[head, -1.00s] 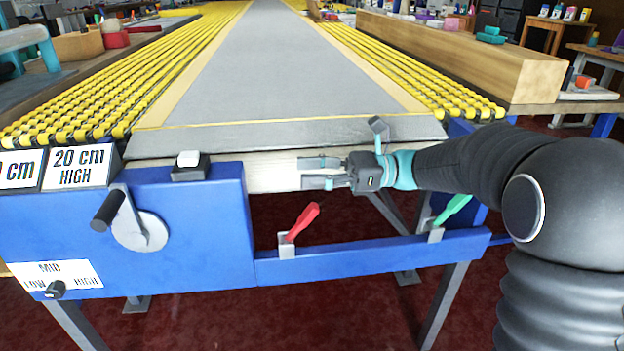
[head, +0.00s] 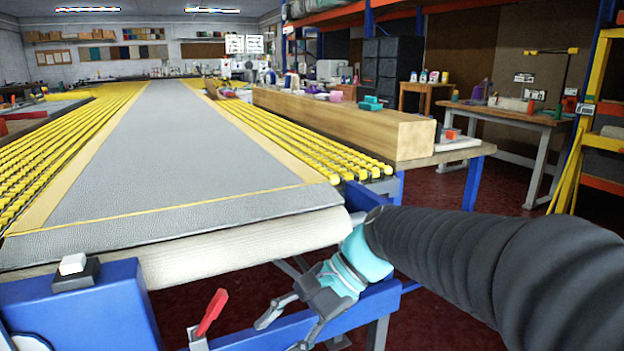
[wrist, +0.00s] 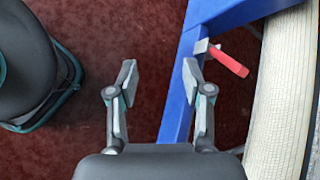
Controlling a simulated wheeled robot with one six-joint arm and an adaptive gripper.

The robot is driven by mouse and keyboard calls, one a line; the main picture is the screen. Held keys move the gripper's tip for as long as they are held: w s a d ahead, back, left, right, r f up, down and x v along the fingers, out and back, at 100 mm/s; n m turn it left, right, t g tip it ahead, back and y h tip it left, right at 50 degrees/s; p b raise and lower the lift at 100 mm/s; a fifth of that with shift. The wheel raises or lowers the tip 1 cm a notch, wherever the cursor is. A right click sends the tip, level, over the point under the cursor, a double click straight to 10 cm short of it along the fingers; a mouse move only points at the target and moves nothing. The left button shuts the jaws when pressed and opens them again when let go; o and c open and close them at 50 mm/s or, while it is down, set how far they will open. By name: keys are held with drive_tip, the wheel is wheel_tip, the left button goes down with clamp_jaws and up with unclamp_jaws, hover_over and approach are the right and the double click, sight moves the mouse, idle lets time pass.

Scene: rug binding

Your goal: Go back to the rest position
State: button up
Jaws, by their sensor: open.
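My gripper (head: 280,333) hangs in front of the blue machine frame in the head view, below the pale roller and to the right of the red lever (head: 211,312). It points down and to the left. In the wrist view my gripper (wrist: 159,78) is open with nothing between its fingers. There the right finger is close to the blue frame bar (wrist: 184,80), and I cannot tell whether they touch. The red lever also shows in the wrist view (wrist: 230,61), to the right of the fingers.
The grey rug (head: 165,140) lies on the yellow roller table above a pale roller (head: 240,243). A switch box (head: 75,277) sits on the blue frame at left. A long wooden beam (head: 340,125) lies at right.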

drive_tip(key=s+d+f+n+t+h, duration=0.2)
drive_tip(key=s+d+n+t+h, duration=0.1)
drive_tip(key=d, duration=0.7)
drive_tip(key=s+d+f+n+t+h, duration=0.2)
drive_tip(key=s+d+n+t+h, duration=0.2)
drive_tip(key=d, duration=0.6)
drive_tip(key=shift+s+d+f+n+t+h, duration=0.15)
drive_tip(key=shift+d+f+n+t+h, duration=0.2)
drive_tip(key=shift+h, duration=0.75)
drive_tip(key=shift+a, duration=0.1)
drive_tip(key=shift+c, duration=0.8)
drive_tip(key=shift+a, duration=0.1)
